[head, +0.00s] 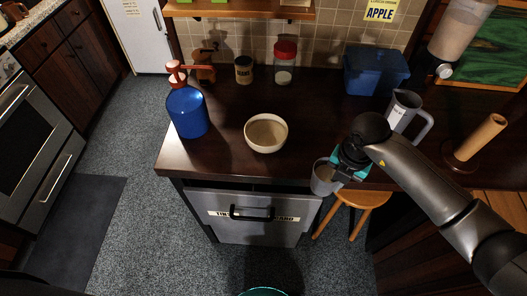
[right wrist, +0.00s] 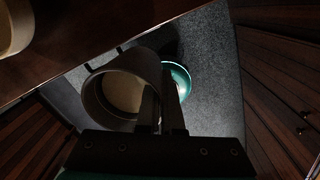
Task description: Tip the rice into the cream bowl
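The cream bowl (head: 266,134) stands upright on the dark counter near its front edge; a part of it shows at the top left of the right wrist view (right wrist: 14,28). My right gripper (head: 338,174) is shut on the wall of a grey cup (head: 322,178), to the right of the bowl and just off the counter's front edge. In the right wrist view the cup (right wrist: 106,92) shows its open mouth, with pale contents inside that look like the rice. The cup looks roughly upright. My left gripper is not in view.
A blue pump bottle (head: 187,112) stands left of the bowl. A jar with a red lid (head: 284,65), a blue bin (head: 375,70), a grey jug (head: 402,110) and a paper-roll holder (head: 480,138) stand on the counter (head: 230,95). A wooden stool (head: 362,198) is below the cup.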

